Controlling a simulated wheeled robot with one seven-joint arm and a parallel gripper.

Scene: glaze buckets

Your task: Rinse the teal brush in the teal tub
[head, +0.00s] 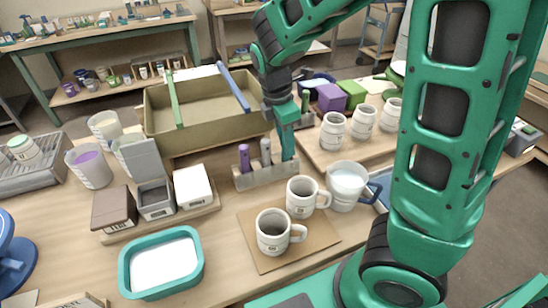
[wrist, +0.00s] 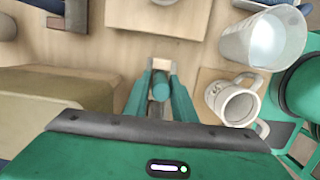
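The teal tub (head: 126,277) stands at the table's front left, with a pale surface inside its rim. A brush holder (head: 262,178) stands mid-table with a purple brush (head: 244,157) and a grey brush (head: 266,152) upright in it. My gripper (head: 287,152) points down over the holder's right end. In the wrist view a teal handle, apparently the teal brush (wrist: 160,90), sits between the teal fingers (wrist: 161,78). Whether the fingers press on it is unclear. The brush's lower part is hidden.
Two mugs (head: 272,232) (head: 301,197) stand on a brown board, with a clear pitcher (head: 347,184) to their right. A large tan bin (head: 196,143) is behind the holder. More mugs (head: 333,130) stand right.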

